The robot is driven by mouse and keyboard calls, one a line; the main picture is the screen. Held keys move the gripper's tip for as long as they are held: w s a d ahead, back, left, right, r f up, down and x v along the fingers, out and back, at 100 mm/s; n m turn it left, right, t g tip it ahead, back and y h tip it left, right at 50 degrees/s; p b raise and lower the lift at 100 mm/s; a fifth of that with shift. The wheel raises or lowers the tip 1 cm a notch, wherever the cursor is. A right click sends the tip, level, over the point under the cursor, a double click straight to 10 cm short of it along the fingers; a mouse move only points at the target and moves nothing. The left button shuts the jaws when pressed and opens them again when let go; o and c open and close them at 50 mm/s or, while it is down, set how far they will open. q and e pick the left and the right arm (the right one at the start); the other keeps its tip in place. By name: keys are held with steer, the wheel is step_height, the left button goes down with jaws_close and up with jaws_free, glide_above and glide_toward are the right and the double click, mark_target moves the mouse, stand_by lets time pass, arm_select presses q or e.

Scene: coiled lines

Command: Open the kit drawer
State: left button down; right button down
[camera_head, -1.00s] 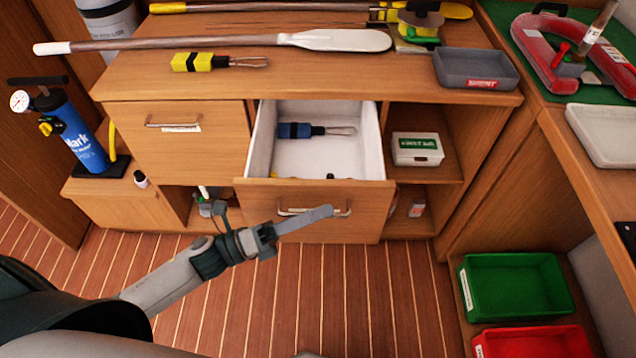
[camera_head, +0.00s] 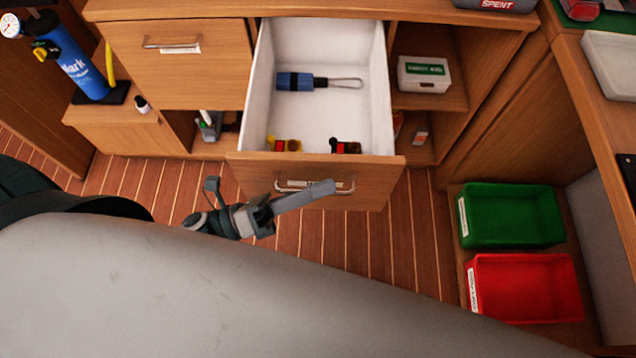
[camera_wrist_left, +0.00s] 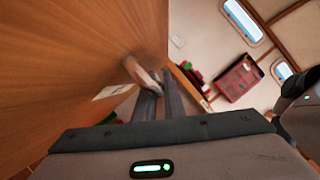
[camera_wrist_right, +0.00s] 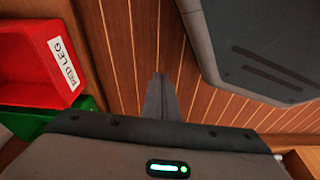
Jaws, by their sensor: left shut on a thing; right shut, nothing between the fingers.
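The kit drawer (camera_head: 375,196) is pulled out well from the wooden cabinet, and its white inside shows from above. It holds a blue tool with a wire loop (camera_head: 295,81), and small yellow-and-red (camera_head: 284,146) and black-and-red (camera_head: 345,147) items near its front. My left gripper (camera_head: 328,187) is shut on the metal bar handle (camera_head: 348,185) at the drawer front. The left wrist view shows the fingers (camera_wrist_left: 158,98) at the handle (camera_wrist_left: 138,74). My right gripper (camera_wrist_right: 162,82) is shut and empty above the plank floor, seen only in the right wrist view.
A closed upper drawer (camera_head: 180,75) is left of the open one. A white first-aid box (camera_head: 424,75) stands on the right shelf. A green bin (camera_head: 512,214) and a red bin (camera_head: 525,287) stand at the right. My own grey body part covers the lower left.

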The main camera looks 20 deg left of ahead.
arm_select(q)
steer(key=c, duration=2.1)
jaws_free()
